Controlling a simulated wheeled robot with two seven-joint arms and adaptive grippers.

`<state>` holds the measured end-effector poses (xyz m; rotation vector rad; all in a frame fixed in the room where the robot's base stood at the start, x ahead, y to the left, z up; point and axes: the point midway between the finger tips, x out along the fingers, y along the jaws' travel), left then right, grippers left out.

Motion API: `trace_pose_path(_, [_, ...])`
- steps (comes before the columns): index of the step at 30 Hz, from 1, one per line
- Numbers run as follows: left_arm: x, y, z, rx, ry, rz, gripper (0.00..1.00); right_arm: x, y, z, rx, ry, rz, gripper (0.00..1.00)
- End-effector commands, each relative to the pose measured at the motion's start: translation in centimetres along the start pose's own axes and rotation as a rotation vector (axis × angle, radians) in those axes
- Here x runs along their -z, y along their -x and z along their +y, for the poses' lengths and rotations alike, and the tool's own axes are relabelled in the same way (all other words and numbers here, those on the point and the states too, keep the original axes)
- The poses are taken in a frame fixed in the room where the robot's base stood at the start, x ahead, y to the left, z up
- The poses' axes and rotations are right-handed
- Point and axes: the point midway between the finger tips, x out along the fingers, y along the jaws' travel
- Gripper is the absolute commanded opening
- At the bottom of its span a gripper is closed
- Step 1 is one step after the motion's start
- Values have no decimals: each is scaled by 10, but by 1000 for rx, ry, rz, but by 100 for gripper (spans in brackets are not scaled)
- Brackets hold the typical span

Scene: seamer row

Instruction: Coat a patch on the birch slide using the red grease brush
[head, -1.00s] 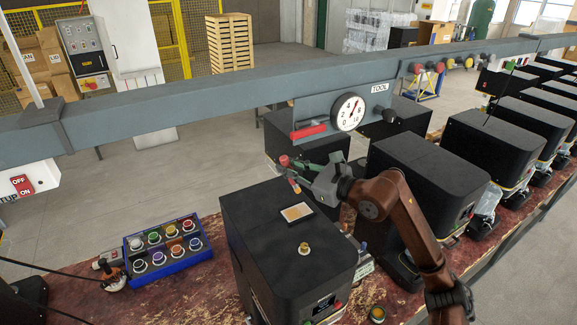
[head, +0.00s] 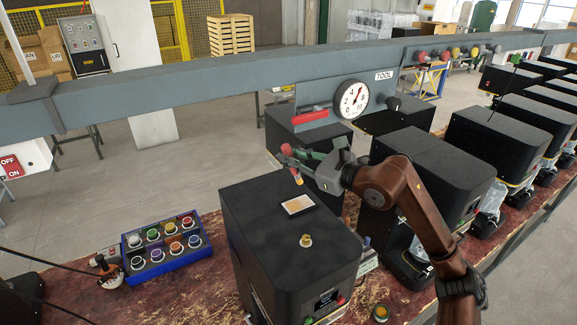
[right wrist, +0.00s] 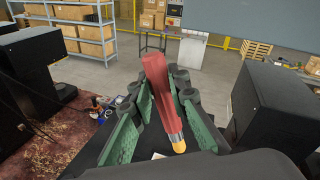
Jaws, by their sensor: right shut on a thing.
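The birch slide (head: 299,205) is a small pale plate lying flat on top of the near black machine. My right gripper (head: 303,163) is shut on the red grease brush (head: 297,176), above and just behind the slide. The brush points down, its yellowish tip appearing a little apart from the slide. In the right wrist view, the brush's red handle (right wrist: 158,90) sits between the green finger pads, with its metal band and orange tip low in the picture. Only a pale sliver of the slide (right wrist: 158,156) shows there. My left gripper is not in view.
A brass knob (head: 306,241) stands on the same black machine top (head: 265,235), in front of the slide. A blue tray (head: 165,262) of several colored jars stands to the left. A grey beam (head: 230,75) with a dial (head: 351,99) runs behind. More black machines line the right.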

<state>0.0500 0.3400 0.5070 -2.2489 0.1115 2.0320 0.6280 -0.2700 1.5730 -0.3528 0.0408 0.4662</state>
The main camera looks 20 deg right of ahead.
Motion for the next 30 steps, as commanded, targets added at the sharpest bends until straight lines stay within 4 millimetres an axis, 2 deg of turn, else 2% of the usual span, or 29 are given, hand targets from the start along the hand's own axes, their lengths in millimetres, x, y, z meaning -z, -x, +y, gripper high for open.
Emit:
trace_pose_path(8, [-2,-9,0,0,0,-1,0,10,-2,4,-1,-2,-1,0])
trace_pose_path(30, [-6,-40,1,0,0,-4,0,73,-9,24,-1,-2,-1,0])
